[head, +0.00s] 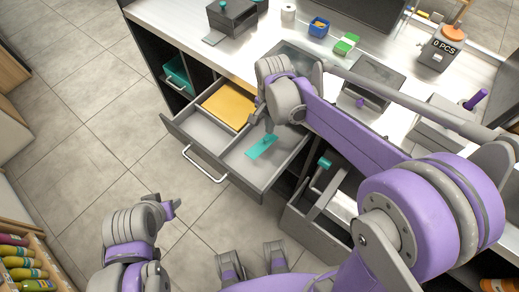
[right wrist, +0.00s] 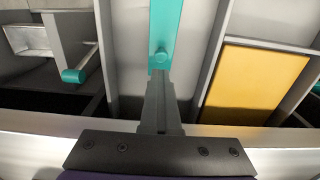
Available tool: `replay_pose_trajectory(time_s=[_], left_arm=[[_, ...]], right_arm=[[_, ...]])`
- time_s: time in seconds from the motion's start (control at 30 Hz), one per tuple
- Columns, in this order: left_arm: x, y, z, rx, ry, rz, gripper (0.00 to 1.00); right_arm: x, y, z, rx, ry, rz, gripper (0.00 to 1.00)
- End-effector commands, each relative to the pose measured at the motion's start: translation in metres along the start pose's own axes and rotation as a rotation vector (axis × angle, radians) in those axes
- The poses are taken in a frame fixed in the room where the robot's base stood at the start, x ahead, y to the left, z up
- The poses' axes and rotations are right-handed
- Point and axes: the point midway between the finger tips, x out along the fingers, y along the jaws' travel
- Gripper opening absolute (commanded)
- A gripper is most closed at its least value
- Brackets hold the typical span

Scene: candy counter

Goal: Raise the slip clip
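The slip clip, taken to be the teal flat strip (head: 262,147) with a small upright knob, lies in the right compartment of the open drawer. In the right wrist view the strip (right wrist: 166,22) runs up from my fingertips, with its round knob just beyond them. My right gripper (head: 269,124) reaches down into the drawer at the knob. Its fingers (right wrist: 160,78) look close together, but I cannot tell whether they grip the knob. My left gripper (head: 172,208) is over the floor, left of and in front of the drawer, apart from the clip; its opening is unclear.
The drawer (head: 218,172) has a yellow block (head: 229,104) in its back compartment. Another drawer or bin with a teal-tipped handle (head: 324,162) stands open to the right. The counter above holds a dark box (head: 232,15), a blue box (head: 319,27) and a piece counter (head: 442,48).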

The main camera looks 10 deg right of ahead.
Motion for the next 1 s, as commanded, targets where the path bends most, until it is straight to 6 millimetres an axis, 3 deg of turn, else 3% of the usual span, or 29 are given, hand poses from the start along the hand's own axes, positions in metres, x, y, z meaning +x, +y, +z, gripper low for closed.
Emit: replay_pose_trajectory(time_s=[0.77,0.87,1.0], left_arm=[[-0.003,0.000,-0.002,0.000,0.001,0.000,0.50],[-0.003,0.000,-0.002,0.000,0.001,0.000,0.50],[-0.003,0.000,-0.002,0.000,0.001,0.000,0.50]], right_arm=[[-0.004,0.000,-0.011,0.000,0.000,0.000,0.00],[-0.004,0.000,-0.011,0.000,0.000,0.000,0.14],[-0.004,0.000,-0.011,0.000,0.000,0.000,0.39]])
